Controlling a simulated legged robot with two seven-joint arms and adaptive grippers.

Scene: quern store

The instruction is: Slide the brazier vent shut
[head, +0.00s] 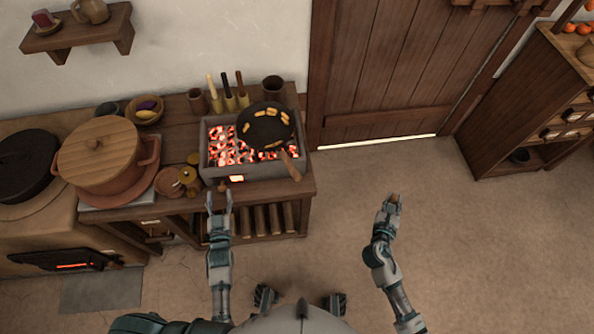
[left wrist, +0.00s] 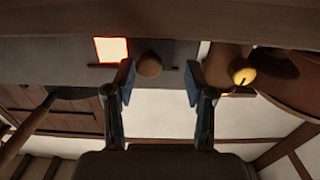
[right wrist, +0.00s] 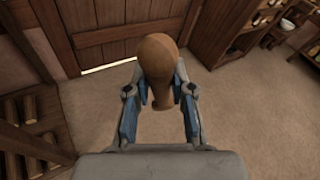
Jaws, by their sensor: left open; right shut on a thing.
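The grey brazier (head: 258,173) stands on the wooden bench, full of glowing coals. In the left wrist view the glowing opening (left wrist: 111,50) sits beside a round wooden knob (left wrist: 149,64). My left gripper (head: 218,195) is open in front of the brazier, its fingers either side of the knob; contact cannot be told. My right gripper (head: 393,199) is shut on a brown, pear-shaped wooden thing (right wrist: 157,62), held over the floor.
A black pan (head: 265,128) with food pieces rests on the brazier, its handle (head: 291,166) jutting past the front edge. Logs (head: 262,219) lie below. Floor on the right is clear.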

